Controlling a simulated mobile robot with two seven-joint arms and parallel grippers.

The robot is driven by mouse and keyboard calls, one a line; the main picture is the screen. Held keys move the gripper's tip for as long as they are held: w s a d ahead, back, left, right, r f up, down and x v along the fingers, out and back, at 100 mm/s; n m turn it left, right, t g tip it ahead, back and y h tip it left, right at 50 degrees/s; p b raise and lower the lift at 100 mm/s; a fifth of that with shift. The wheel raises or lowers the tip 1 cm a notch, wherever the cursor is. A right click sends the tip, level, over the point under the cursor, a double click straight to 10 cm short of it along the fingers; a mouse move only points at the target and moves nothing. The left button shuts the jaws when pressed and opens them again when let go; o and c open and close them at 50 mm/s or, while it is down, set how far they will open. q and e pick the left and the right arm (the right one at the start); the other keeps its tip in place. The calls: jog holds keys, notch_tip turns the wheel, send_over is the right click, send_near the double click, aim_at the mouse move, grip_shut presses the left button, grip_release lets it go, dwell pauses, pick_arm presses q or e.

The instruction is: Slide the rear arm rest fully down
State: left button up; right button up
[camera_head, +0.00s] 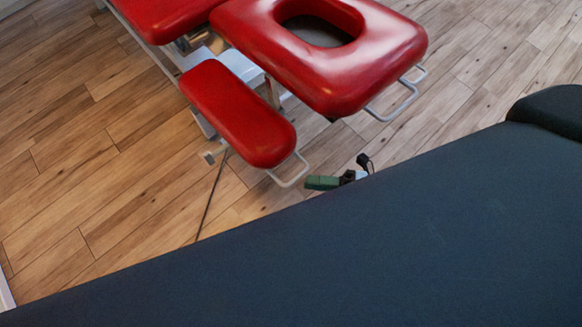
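A red padded arm rest (238,114) hangs beside the red head section (330,55) of a treatment table, on its near left side. It sits lower than the head section and has a grey wire handle (290,171) at its near end. I cannot tell whether this is the rear one; no second arm rest pad shows clearly. My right gripper (354,170) appears small, just past the dark padded surface's edge and right of that handle, apart from it. A green block (322,182) shows at it. Its finger opening is unclear. My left gripper is not in view.
A dark blue padded surface (400,245) fills the foreground, with a dark cushion (555,110) at right. Grey handles (393,105) stick out under the head section. A thin dark rod or cable (211,195) runs below the arm rest. Wooden floor (90,150) is clear at left.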

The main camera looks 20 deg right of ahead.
jog(key=x, duration=0.7)
jog(key=shift+w+d+f+n+g+p, duration=0.15)
jog(key=shift+w+n+g+p, duration=0.15)
jog(key=shift+g, duration=0.1)
grip_shut()
dwell(0.3)
